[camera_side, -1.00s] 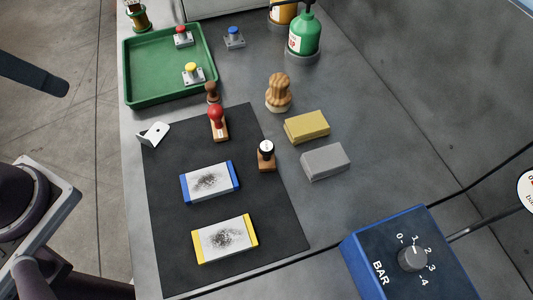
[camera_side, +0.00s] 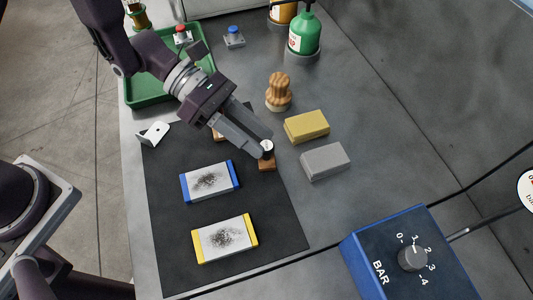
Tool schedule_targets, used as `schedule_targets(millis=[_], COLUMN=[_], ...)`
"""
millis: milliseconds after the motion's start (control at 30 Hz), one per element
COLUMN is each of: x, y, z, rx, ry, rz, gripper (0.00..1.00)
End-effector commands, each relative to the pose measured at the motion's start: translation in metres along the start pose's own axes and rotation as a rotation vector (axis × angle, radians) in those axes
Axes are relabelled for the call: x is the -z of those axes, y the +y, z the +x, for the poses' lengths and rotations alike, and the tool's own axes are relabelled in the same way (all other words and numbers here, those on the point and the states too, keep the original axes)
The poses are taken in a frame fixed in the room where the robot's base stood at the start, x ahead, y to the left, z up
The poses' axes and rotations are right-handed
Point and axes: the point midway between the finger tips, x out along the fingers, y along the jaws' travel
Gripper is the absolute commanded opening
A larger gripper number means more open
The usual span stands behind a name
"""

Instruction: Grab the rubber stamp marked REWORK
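A stamp with a black handle, a white-topped knob and a brown wooden base (camera_side: 267,165) stands at the right edge of the dark mat. No lettering on it is readable. My gripper (camera_side: 265,146) reaches down from the upper left, with its fingertips at this stamp's knob. The white top shows by the tips; whether the fingers press on it I cannot tell. Another stamp's wooden base (camera_side: 219,134) shows to the left behind my gripper; its red handle is hidden. A small brown-handled stamp near the tray is also hidden now.
On the dark mat (camera_side: 165,225) lie a blue-ended plate (camera_side: 210,181) and a yellow-ended plate (camera_side: 224,239). A yellow block (camera_side: 306,126), a grey block (camera_side: 325,161) and a wooden-handled brush (camera_side: 278,92) stand close right. A white bracket (camera_side: 153,134) is left, the green tray (camera_side: 145,98) behind.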

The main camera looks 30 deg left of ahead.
Motion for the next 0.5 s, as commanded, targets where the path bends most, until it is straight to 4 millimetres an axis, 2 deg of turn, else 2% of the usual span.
schedule_targets(millis=[300,500], x=[0.0,0.0], y=[-0.003,-0.002], z=[0.052,0.06], rx=[0.002,-0.001], ry=[0.002,0.001], rz=[0.002,0.003], gripper=[0.36,0.36])
